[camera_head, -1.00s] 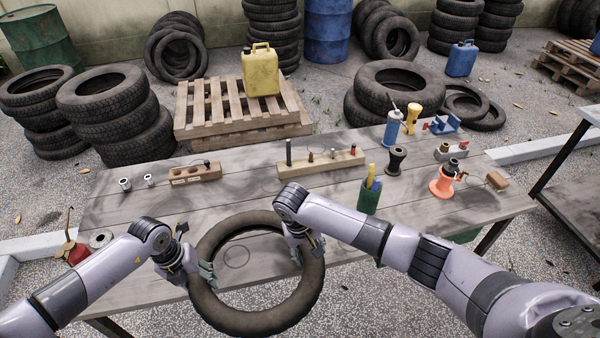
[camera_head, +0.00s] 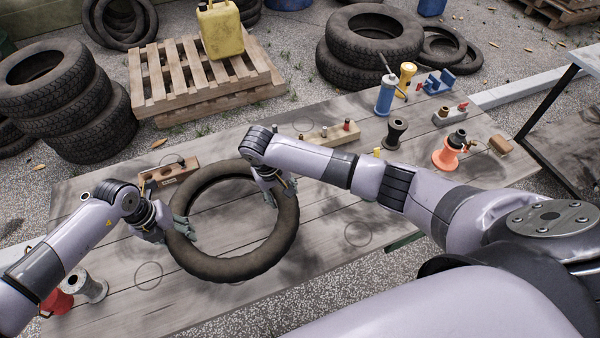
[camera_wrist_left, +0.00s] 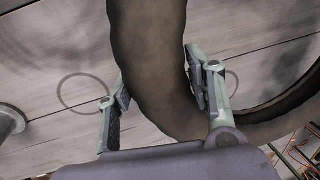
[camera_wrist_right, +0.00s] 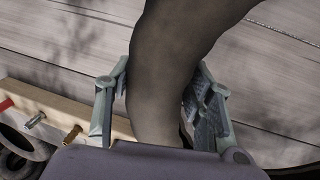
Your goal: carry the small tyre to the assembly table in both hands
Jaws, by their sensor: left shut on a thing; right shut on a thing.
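The small tyre (camera_head: 232,268) is a dark, worn ring held between my two grippers over the wooden assembly table (camera_head: 330,235). My left gripper (camera_head: 181,228) is shut on its left side; in the left wrist view the fingers (camera_wrist_left: 160,92) lie on both sides of the tread. My right gripper (camera_head: 273,187) is shut on its upper right side; the right wrist view shows its fingers (camera_wrist_right: 163,95) around the tyre (camera_wrist_right: 175,50). The tyre lies roughly flat over the boards. Whether it touches them I cannot tell.
A wooden block with holes (camera_head: 170,172) stands just behind the tyre. A longer wooden rack (camera_head: 335,134) is behind my right forearm. A blue bottle (camera_head: 385,95), a black spool (camera_head: 396,132) and an orange stand (camera_head: 449,155) are at the right. A metal spool (camera_head: 92,287) is at the front left.

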